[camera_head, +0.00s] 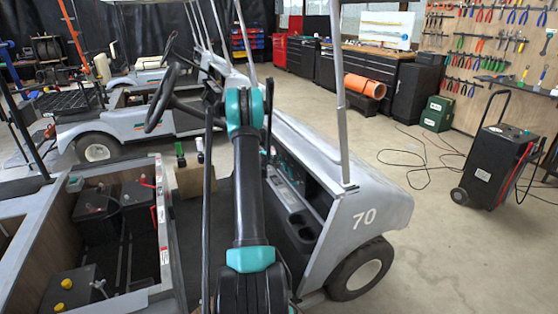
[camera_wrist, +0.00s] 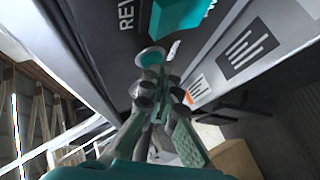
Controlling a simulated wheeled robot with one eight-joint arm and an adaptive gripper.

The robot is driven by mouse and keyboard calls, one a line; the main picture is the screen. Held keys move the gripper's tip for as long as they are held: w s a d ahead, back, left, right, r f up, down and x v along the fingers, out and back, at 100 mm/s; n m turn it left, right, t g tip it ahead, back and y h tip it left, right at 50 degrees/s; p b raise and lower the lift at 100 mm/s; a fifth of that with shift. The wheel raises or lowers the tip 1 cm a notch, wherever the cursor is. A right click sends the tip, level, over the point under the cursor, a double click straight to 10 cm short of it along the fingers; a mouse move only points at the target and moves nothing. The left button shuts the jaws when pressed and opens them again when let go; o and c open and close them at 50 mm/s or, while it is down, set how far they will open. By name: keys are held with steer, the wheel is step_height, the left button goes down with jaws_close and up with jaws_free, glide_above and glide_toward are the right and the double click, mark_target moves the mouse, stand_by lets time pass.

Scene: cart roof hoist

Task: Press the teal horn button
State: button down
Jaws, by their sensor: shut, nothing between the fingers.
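The teal horn button (camera_wrist: 152,58) is a round teal disc in a pale ring on a dark panel, near the top middle of the wrist view. My gripper (camera_wrist: 158,90) has its fingers close together and empty, with the tips just below the button in that picture. I cannot tell whether the tips touch it. In the head view my own arm stands in front of the cart (camera_head: 380,208) and I cannot make out the gripper or the button there.
In the wrist view a teal block (camera_wrist: 184,12) sits beside white lettering near the button. In the head view, a steering wheel (camera_head: 162,97) and a roof post (camera_head: 338,95) stand near my arm. Open floor lies right, with a black wheeled unit (camera_head: 492,165).

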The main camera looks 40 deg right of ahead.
steer(key=shift+s+d, duration=0.1)
steer(key=shift+d, duration=0.15)
stand_by(0.4)
steer(key=shift+a, duration=0.15)
steer(key=shift+w+a, duration=0.2)
steer(key=shift+a, duration=0.45)
steer(key=shift+a, duration=0.1)
steer(key=shift+w+a, duration=0.2)
steer(key=shift+a, duration=0.6)
steer(key=shift+w+a, duration=0.2)
steer(key=shift+a, duration=0.55)
steer(key=shift+w+a, duration=0.2)
steer(key=shift+a, duration=0.6)
